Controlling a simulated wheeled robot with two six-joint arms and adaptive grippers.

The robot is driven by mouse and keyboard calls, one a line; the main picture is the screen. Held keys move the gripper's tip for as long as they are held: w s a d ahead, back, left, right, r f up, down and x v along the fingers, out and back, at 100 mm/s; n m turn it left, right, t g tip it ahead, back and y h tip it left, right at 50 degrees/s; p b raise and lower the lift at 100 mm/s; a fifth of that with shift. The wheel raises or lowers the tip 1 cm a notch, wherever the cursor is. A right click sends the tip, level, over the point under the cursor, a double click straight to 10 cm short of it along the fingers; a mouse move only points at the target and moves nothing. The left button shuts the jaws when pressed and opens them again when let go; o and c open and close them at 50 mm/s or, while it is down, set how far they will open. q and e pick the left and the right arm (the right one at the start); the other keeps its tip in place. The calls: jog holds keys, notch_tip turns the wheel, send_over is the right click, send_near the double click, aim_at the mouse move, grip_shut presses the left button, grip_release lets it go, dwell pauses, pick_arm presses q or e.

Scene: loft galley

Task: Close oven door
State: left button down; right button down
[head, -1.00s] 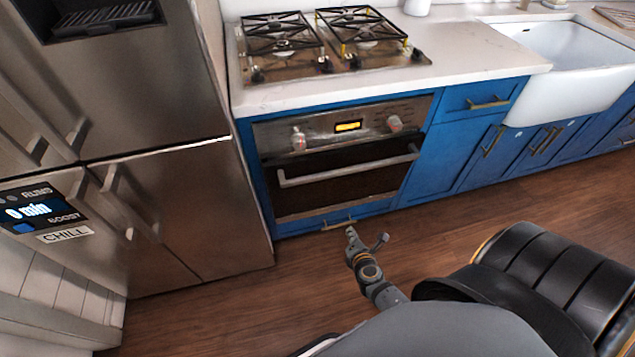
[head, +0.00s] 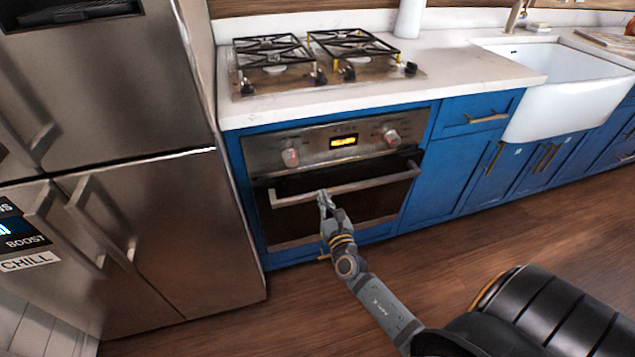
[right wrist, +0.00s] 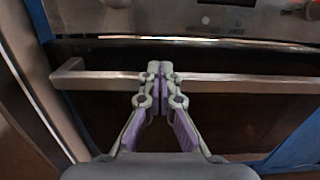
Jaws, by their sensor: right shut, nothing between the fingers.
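The oven (head: 268,160) is built into the blue cabinets under the cooktop, with a lit display and two knobs. Its dark door (head: 290,225) has a silver bar handle (head: 385,183) across it and stands upright or almost so; I cannot tell whether a narrow gap is open at its top. My right gripper (head: 324,198) is shut and empty, its fingertips at the handle, left of its middle. In the right wrist view the closed fingertips (right wrist: 160,68) overlap the handle bar (right wrist: 240,84); contact is unclear. My left gripper is not in view.
A steel fridge (head: 150,220) stands close on the left of the oven. A gas cooktop (head: 325,80) sits on the white counter (head: 470,70) above. Blue cabinets and a white sink (head: 560,110) extend right. The wooden floor in front is clear.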

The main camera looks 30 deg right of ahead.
aim_at(315, 177)
jog(key=x, duration=0.6)
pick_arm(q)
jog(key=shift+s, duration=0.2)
